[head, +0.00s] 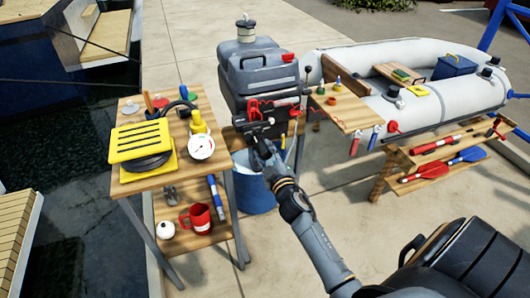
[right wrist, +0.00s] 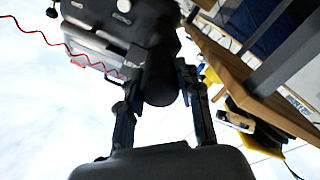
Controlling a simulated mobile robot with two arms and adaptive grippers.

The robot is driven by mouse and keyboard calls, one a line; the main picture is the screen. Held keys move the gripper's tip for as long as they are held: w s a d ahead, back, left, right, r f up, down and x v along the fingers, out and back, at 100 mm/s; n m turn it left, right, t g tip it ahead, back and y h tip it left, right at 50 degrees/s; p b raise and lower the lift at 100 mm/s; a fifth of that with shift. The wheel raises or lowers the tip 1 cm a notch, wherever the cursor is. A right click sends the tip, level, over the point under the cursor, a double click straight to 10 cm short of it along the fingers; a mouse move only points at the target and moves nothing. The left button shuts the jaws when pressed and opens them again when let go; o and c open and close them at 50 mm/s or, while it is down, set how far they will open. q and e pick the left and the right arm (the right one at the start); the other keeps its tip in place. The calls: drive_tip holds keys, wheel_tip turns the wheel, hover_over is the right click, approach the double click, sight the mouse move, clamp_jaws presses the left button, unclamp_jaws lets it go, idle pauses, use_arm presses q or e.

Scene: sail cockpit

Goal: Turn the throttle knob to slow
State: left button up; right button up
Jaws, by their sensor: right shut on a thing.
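A grey outboard motor (head: 258,65) stands upright behind the work table, with a red part on its cowl. My right gripper (head: 266,122) is at the front of the motor, below the cowl. In the right wrist view, a dark rounded knob (right wrist: 160,85), seemingly the throttle knob, lies between the two fingers of my right gripper (right wrist: 160,100), which are shut on it. The motor's dark housing (right wrist: 115,25) shows just beyond. Any markings on the knob cannot be read. My left gripper is not in view.
A blue bucket (head: 252,190) stands below the motor. A grey inflatable boat (head: 420,105) and a low bench (head: 400,160) with paddles are at right. A red coiled cord (right wrist: 50,42) hangs by the motor.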

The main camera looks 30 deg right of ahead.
drive_tip(key=o, duration=1.2)
drive_tip(key=shift+c, duration=0.2)
drive_tip(key=shift+s, duration=0.1)
drive_tip(key=shift+s+a+f, duration=0.1)
drive_tip(key=shift+s, duration=0.15)
drive_tip(key=v, duration=1.1)
drive_tip(key=shift+s, duration=0.2)
